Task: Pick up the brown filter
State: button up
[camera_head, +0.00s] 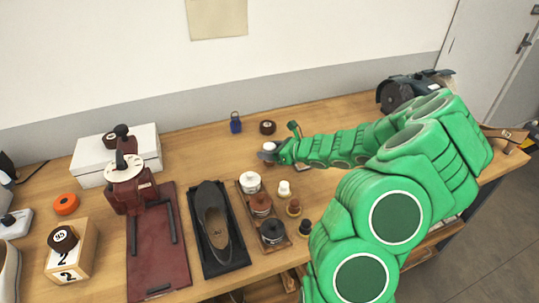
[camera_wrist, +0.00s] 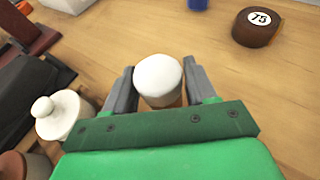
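My gripper (camera_head: 268,153) is at the back middle of the table, around a small upright object with a round white top (camera_wrist: 158,75) and a brown lower part. In the wrist view, its two grey fingers (camera_wrist: 160,66) stand on either side of this object, apart enough to leave slight gaps beside it. I cannot tell whether this object is the brown filter. A round dark brown piece with a white number label (camera_head: 268,127) stands behind the gripper, and shows at the upper right of the wrist view (camera_wrist: 257,28).
A blue padlock-like item (camera_head: 236,123) stands left of the brown piece. A wooden tray (camera_head: 246,204) with lidded pots, small pegs (camera_head: 284,188), a shoe on a black tray (camera_head: 228,263) and a red press (camera_head: 152,272) stand nearer. The back table strip is mostly clear.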

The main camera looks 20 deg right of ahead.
aim_at(270, 146)
jog(key=c, duration=0.7)
jog(key=shift+o, duration=0.2)
jog(key=shift+r, duration=0.5)
notch_tip(270, 146, up, 2)
jog(key=shift+r, duration=0.1)
jog(key=s+a+r, duration=0.2)
jog(key=s+r, duration=0.8)
jog(key=s, duration=0.3)
jog(key=shift+s+a, duration=0.3)
jog(key=shift+s, duration=0.05)
